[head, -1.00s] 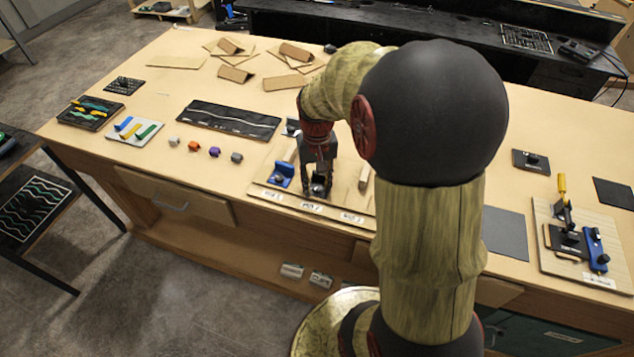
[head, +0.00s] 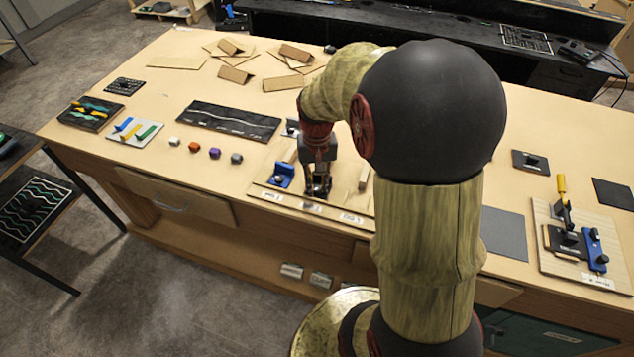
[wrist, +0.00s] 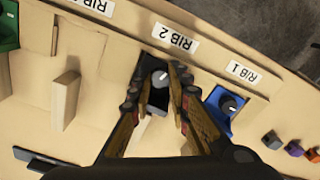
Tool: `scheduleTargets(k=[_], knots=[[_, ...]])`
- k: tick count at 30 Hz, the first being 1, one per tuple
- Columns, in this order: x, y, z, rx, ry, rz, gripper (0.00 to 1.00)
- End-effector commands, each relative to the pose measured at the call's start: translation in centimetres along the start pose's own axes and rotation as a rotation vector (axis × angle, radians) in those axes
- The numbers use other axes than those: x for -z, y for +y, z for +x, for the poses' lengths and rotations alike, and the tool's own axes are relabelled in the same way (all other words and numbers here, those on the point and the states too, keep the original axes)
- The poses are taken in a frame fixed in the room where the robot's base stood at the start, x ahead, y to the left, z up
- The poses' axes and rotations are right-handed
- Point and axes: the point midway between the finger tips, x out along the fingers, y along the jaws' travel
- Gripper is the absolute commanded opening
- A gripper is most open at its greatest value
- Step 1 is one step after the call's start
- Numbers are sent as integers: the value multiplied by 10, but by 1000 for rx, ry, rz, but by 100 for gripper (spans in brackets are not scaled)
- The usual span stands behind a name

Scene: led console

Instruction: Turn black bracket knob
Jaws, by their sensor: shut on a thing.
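The black bracket (wrist: 158,97) stands behind the RIB 2 label on the wooden board, and its round knob (wrist: 160,78) with a white pointer mark shows in the wrist view. My gripper (wrist: 157,86) reaches down over it, with one finger on each side, shut on the knob. The finger contact itself is partly hidden. In the head view my gripper (head: 318,187) is low at the board, and the bracket is mostly hidden behind it.
A blue bracket with a black knob (wrist: 229,104) stands close beside my gripper at RIB 1. A green bracket (wrist: 8,28) is at the far side. Upright wooden blocks (wrist: 65,98) stand on the board. Several small coloured blocks (head: 194,147) lie left of the board.

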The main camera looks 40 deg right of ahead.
Motion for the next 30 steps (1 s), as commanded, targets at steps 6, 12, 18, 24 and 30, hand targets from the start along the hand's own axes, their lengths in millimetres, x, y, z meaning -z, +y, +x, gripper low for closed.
scheduleTargets(k=[6, 12, 18, 24, 30], knots=[[0, 0, -2, 0, 0, 128, 0], [0, 0, -3, 0, 0, 306, 0], [0, 0, -3, 1, 0, 495, 0], [1, 0, -3, 1, 1, 663, 0], [1, 0, -2, 1, 2, 791, 0]])
